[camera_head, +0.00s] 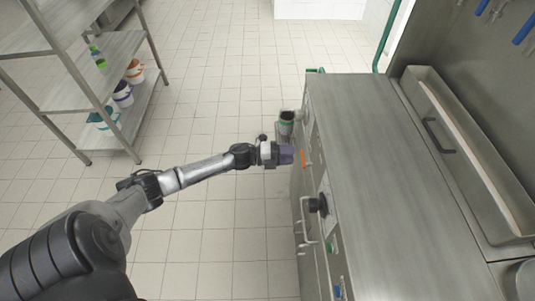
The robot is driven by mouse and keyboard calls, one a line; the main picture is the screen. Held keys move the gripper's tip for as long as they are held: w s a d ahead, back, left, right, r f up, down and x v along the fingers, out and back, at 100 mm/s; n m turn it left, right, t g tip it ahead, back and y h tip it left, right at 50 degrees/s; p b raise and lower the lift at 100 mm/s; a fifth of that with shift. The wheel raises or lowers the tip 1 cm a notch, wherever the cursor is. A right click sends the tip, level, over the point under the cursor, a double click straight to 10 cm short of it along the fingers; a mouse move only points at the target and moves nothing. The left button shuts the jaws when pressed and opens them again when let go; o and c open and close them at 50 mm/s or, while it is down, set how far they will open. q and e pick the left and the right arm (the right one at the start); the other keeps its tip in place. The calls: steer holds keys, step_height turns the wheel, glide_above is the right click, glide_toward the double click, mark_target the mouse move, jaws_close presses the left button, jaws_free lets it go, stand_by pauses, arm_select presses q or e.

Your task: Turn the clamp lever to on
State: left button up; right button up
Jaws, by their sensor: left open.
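My left arm reaches in from the lower left, and its gripper (286,155) is open beside the left side of the steel machine (392,190). A small orange part (304,158) is on the machine's side just right of the fingertips. I cannot tell whether they touch it. A black knob-like part (318,205) sticks out lower on the same side. I cannot tell which part is the clamp lever, or how it is set. My right gripper is out of view.
A dark cup-like holder with a green band (286,125) stands out from the machine just above the gripper. A metal handle (303,218) juts out lower down. A steel shelf (115,50) with buckets stands at the upper left. The tiled floor (205,100) between is clear.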

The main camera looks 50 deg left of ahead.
arm_select(q)
steer(key=v, duration=0.9)
steer(key=shift+p, duration=0.45)
steer(key=shift+w, duration=0.1)
steer(key=shift+d, duration=0.1)
